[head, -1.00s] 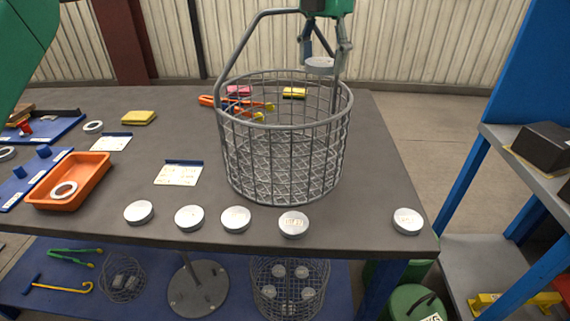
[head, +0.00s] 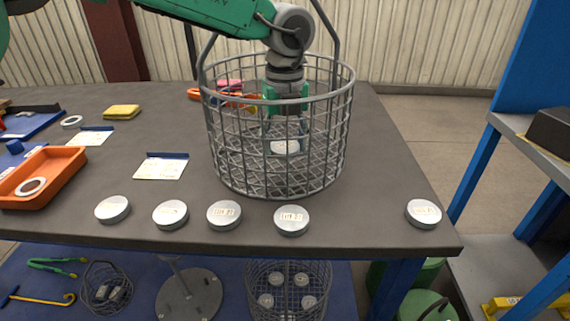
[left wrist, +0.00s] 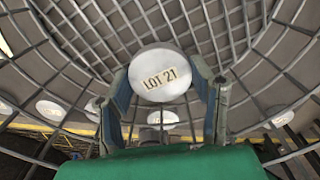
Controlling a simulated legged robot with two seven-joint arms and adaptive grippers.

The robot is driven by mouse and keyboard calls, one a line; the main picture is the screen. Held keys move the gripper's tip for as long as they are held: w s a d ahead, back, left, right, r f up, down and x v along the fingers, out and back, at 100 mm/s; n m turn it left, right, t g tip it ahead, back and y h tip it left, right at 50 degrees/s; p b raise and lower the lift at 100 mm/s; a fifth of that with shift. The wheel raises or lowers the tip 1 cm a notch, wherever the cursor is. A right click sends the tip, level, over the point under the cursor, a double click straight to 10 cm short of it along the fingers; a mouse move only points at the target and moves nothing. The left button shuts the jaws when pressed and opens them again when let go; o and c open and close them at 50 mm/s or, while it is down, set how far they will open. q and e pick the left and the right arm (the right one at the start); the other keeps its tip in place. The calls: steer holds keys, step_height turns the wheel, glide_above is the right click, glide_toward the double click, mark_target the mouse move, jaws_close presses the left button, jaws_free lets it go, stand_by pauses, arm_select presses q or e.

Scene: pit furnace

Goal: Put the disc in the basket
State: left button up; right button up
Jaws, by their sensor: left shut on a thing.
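The wire basket (head: 334,150) stands upright on the grey table, with its tall handle raised at the back. My left gripper (head: 285,138) reaches down inside the basket and is shut on a silver disc (head: 285,147). In the left wrist view the disc (left wrist: 160,74) reads "LOT 21" and sits between the two fingers (left wrist: 165,95), with the wire mesh beyond it. I cannot tell whether the disc touches the basket floor. My right gripper is not in view.
Several similar discs lie along the table's front edge, including one (head: 291,220) before the basket and one (head: 423,213) at the right corner. An orange tray (head: 60,172) and a white card (head: 161,168) lie left. A blue-framed shelf (head: 500,125) stands right.

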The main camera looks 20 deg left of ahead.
arm_select(q)
steer(key=f, duration=0.1)
steer(key=a+f+b, duration=0.1)
steer(key=f, duration=0.1)
steer(key=a+f, duration=0.1)
steer(key=f, duration=0.1)
steer(key=shift+d+r, duration=0.15)
steer(key=shift+d, duration=0.65)
steer(key=o, duration=1.5)
steer(key=shift+a, duration=0.55)
steer(key=shift+r, duration=0.35)
steer(key=r+p, duration=0.1)
steer(key=r, duration=0.6)
steer(key=r+p, duration=0.1)
steer(key=r, duration=0.2)
steer(key=shift+d+r+p, duration=0.35)
steer(key=shift+a+r, duration=0.25)
steer(key=shift+r, duration=0.05)
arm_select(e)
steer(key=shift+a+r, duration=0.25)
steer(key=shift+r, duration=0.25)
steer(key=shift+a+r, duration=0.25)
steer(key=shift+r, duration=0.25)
